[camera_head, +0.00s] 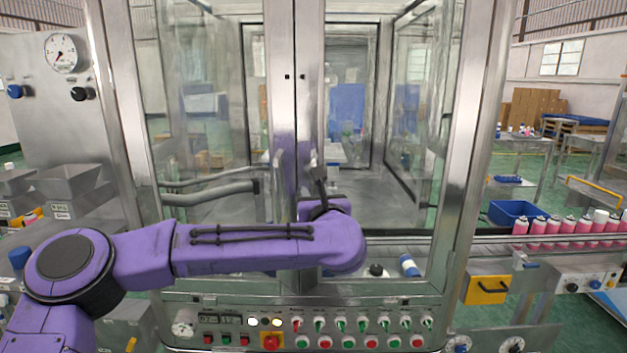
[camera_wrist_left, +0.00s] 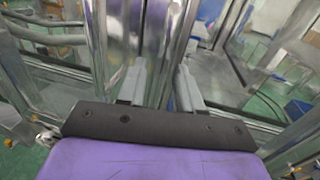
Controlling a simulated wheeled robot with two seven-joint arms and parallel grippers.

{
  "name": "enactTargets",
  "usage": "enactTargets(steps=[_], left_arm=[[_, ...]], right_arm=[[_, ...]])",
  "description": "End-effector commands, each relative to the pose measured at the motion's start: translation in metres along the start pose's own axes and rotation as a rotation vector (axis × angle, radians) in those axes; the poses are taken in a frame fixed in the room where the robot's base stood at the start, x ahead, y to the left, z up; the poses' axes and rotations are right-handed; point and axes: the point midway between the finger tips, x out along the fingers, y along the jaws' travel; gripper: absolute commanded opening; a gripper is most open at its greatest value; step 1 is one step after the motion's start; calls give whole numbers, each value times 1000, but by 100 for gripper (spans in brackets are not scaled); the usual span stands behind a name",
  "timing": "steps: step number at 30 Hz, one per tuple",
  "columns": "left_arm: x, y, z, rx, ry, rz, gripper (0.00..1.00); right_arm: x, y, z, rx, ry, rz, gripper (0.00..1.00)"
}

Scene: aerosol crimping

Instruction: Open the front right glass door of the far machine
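The front right glass door (camera_head: 309,110) of the far machine is in the middle of the head view. Its metal frame meets the left door's frame (camera_head: 280,110) with only a thin seam, so it looks shut. My left arm reaches across the front of the machine. My left gripper (camera_head: 318,172) is at the right door's inner frame, pointing at it. In the left wrist view, the two grey fingers (camera_wrist_left: 160,78) are spread apart, with shiny upright metal between and beyond them. I cannot tell whether they touch it. The door's handle cannot be made out. My right gripper is not in view.
A control panel (camera_head: 375,342) with switches and buttons runs below the doors. A conveyor (camera_head: 560,242) with pink cans (camera_head: 553,227) extends to the right. A blue crate (camera_head: 511,212) stands behind it. A gauge panel (camera_head: 45,110) is at the left.

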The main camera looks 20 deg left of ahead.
Motion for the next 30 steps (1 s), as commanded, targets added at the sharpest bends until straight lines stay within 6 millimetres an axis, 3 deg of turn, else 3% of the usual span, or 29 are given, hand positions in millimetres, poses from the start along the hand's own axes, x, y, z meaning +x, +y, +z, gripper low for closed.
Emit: enactTargets(steps=[4, 13, 14, 16, 17, 25, 30], left_arm=[[19, 0, 2, 1, 2, 0, 35], [23, 0, -1, 2, 0, -1, 35], [23, 0, -1, 2, 0, -1, 28], [23, 0, -1, 3, 0, -1, 6], [23, 0, -1, 3, 0, -1, 0], [20, -2, -1, 3, -2, 5, 0], [8, -5, -3, 4, -4, 52, 0]], right_arm=[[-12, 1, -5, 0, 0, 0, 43], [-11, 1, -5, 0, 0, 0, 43], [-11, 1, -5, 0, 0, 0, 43], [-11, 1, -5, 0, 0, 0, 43], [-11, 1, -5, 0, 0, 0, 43], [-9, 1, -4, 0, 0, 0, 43], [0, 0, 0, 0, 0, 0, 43]])
